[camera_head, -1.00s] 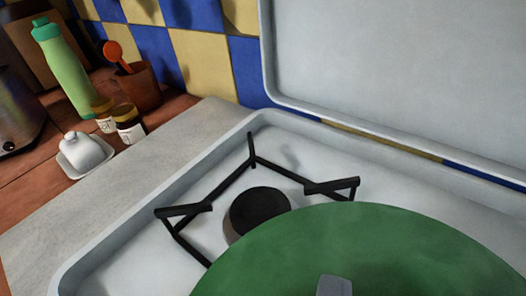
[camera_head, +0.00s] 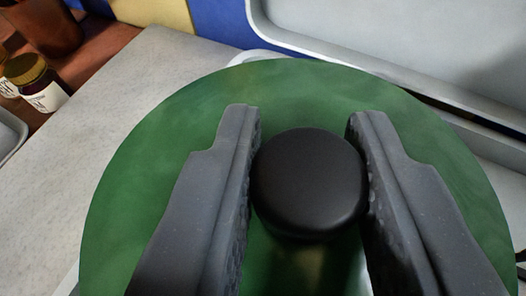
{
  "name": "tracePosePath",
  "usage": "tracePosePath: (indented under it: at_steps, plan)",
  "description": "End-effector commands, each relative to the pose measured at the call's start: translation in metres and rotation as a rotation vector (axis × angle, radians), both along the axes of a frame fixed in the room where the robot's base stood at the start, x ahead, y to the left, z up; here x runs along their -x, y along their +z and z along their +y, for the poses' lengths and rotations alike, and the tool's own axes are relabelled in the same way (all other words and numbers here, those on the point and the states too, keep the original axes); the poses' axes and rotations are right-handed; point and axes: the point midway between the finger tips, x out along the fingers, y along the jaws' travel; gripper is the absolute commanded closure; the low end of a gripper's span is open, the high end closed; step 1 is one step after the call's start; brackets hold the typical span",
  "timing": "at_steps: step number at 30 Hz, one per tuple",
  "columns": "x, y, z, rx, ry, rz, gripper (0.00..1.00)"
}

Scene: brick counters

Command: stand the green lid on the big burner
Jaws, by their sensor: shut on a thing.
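The green lid (camera_head: 150,190) is a large round disc that fills most of the view. Its black round knob (camera_head: 308,182) stands at the middle. My gripper (camera_head: 308,150) is shut on the knob, with one grey finger against each side of it. The lid covers almost all of the stove, so the burners are hidden. I cannot tell whether the lid rests on something or hangs above it.
The stove's raised pale cover (camera_head: 390,45) stands behind the lid. A light stone counter (camera_head: 140,85) lies to the left.

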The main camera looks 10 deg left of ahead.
Motion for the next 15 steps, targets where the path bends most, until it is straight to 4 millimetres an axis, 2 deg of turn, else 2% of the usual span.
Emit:
tracePosePath:
  at_steps: [8, 15]
  plan:
    - [0.001, -0.033, 0.001, -0.002, 0.002, 0.004, 1.00]
    - [0.001, -0.034, 0.001, 0.000, 0.002, 0.001, 1.00]
